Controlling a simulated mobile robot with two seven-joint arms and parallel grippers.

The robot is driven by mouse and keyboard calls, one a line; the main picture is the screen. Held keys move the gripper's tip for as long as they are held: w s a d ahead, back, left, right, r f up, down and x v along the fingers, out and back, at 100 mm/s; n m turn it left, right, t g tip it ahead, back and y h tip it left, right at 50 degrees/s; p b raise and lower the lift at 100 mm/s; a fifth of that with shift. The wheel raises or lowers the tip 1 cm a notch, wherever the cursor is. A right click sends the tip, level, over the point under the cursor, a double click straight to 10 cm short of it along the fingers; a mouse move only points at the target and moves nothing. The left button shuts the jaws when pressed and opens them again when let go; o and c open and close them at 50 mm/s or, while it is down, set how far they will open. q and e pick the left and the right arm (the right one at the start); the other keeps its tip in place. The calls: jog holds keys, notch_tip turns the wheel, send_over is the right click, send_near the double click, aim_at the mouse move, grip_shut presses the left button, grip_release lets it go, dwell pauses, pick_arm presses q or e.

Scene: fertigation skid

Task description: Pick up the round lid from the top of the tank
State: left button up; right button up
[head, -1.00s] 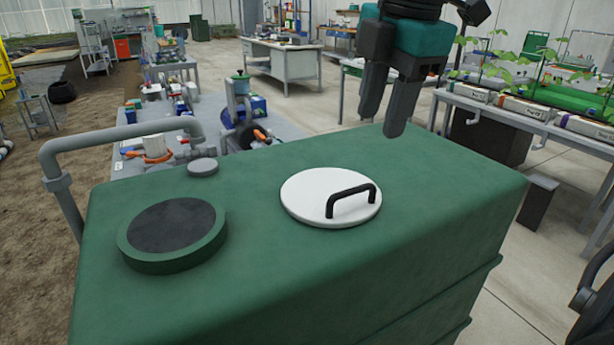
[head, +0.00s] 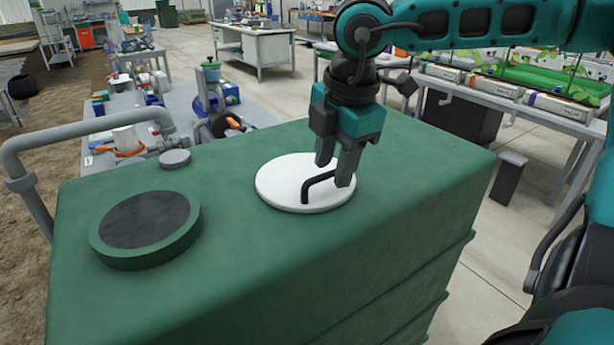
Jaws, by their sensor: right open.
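The round white lid (head: 275,188) lies flat on top of the green tank (head: 230,245). Its black bar handle (head: 306,187) stands up on the lid's right half. My right gripper (head: 335,173) points down over the lid's right side, its two grey fingers apart, at the handle. The fingers hide the right part of the handle. I cannot tell whether they touch it or straddle it. The lid sits in place on the tank. My left gripper is out of view.
A green-rimmed round cap with a dark top (head: 145,222) sits on the tank's left part. A small grey cap (head: 175,158) and a grey pipe (head: 80,125) are at its back left. A plant bench (head: 520,110) stands at the right. The tank top around the lid is clear.

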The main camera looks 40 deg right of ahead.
jog(key=shift+w+f, duration=0.1)
jog(key=shift+f, duration=0.45)
grip_shut()
dwell(1.0)
